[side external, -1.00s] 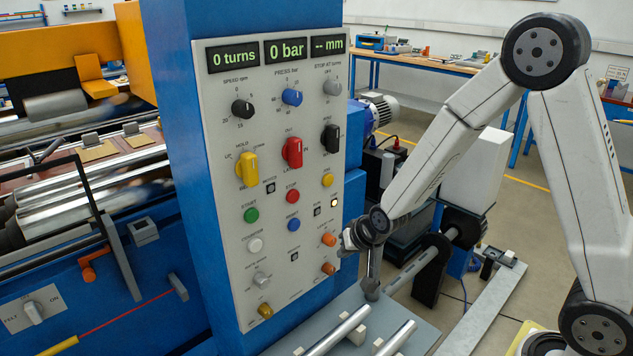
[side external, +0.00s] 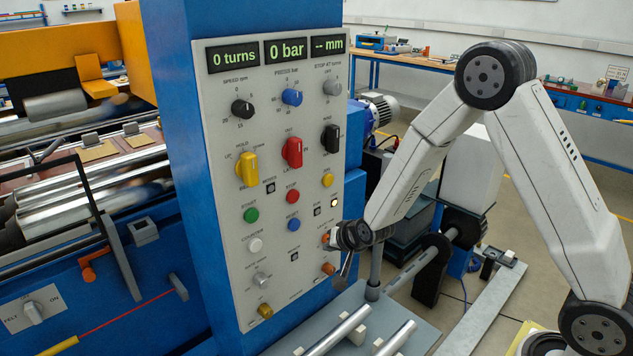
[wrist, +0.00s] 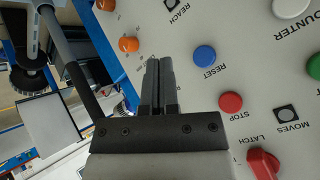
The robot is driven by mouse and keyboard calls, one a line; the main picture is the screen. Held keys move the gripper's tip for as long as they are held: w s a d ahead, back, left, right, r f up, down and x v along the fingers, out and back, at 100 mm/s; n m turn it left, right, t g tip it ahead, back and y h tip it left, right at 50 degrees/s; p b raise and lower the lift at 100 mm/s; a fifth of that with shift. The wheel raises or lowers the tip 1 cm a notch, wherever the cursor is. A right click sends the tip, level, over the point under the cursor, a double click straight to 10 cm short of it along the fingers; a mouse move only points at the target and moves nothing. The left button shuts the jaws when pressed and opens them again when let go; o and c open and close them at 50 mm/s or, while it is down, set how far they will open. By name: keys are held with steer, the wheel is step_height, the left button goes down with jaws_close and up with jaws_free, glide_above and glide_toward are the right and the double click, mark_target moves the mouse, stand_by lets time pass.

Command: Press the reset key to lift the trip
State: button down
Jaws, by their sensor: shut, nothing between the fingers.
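The reset key is a round blue button (side external: 293,224) on the lower part of the grey control panel, below the red STOP button. It also shows in the wrist view (wrist: 204,56), labelled RESET, and looks unpressed. A small lamp (side external: 334,203) to its upper right glows pale; its label is too small to read surely. My gripper (side external: 344,282) is at the panel's right edge, to the lower right of the key and apart from it. In the wrist view my gripper (wrist: 152,64) has its fingers together, empty, with the key beside them to the right.
Close by are the red STOP button (wrist: 231,103), two orange knobs (wrist: 129,45) and the red LATCH knob (wrist: 263,163). A grey shelf with metal rods (side external: 338,331) and an upright post (side external: 374,268) lies below my gripper.

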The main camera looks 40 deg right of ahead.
mark_target(297, 229)
steer(key=shift+w, duration=0.15)
steer(key=w, duration=0.8)
steer(key=shift+w, duration=0.2)
steer(key=shift+w, duration=0.9)
stand_by(3.3)
steer(key=shift+s, duration=0.85)
steer(key=shift+s, duration=0.15)
steer(key=shift+s, duration=2.4)
steer(key=shift+s, duration=0.1)
